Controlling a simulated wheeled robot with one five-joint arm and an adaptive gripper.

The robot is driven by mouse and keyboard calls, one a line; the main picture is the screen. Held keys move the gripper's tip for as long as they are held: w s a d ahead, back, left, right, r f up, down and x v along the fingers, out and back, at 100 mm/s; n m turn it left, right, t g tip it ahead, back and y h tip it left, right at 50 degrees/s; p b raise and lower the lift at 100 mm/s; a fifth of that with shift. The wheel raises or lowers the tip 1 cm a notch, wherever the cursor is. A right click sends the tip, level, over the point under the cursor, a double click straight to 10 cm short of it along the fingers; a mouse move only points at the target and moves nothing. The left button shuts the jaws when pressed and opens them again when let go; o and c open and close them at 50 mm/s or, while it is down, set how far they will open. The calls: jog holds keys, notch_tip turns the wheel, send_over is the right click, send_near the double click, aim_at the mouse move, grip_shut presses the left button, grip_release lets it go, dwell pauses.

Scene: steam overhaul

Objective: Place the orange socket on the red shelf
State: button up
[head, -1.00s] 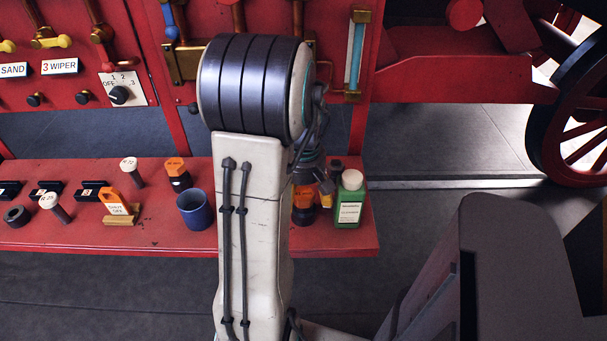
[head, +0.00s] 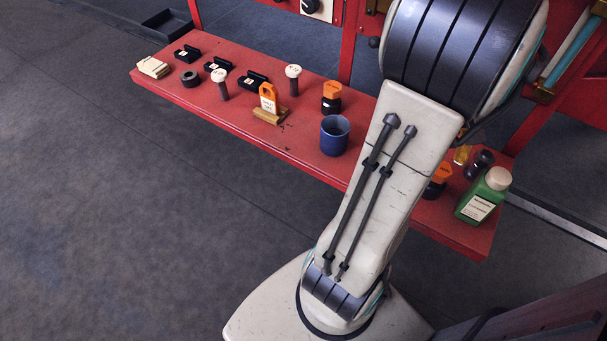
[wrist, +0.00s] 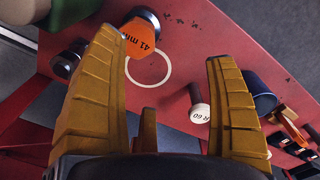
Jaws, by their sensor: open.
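An orange-topped dark socket marked 41 mm (wrist: 143,38) stands on the red shelf (wrist: 205,45) in the wrist view, just beyond my left-hand finger. In the head view it is partly hidden behind my arm (head: 437,182), beside the green bottle. A second orange-topped dark socket (head: 331,97) stands on the same shelf (head: 215,112), behind the blue cup. My gripper (wrist: 168,75) is open with nothing between its ochre fingers, above the shelf. In the head view my arm hides most of the gripper.
A blue cup (head: 334,135), a green bottle (head: 484,195), white-topped R pegs (head: 293,72), a tag on a stand (head: 268,100) and several black blocks (head: 253,79) share the shelf. A white ring (wrist: 150,68) marks the shelf by the 41 mm socket. Open floor lies in front.

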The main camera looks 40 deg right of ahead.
jog(key=w+a+r+n, duration=0.2)
jog(key=w+a, duration=0.6)
jog(key=w, duration=0.1)
jog(key=w+a+n+t, duration=0.1)
jog(key=a+n+t, duration=0.2)
jog(key=a, duration=2)
jog(key=shift+w+a, duration=0.15)
jog(key=shift+w, duration=0.1)
jog(key=shift+r, duration=0.15)
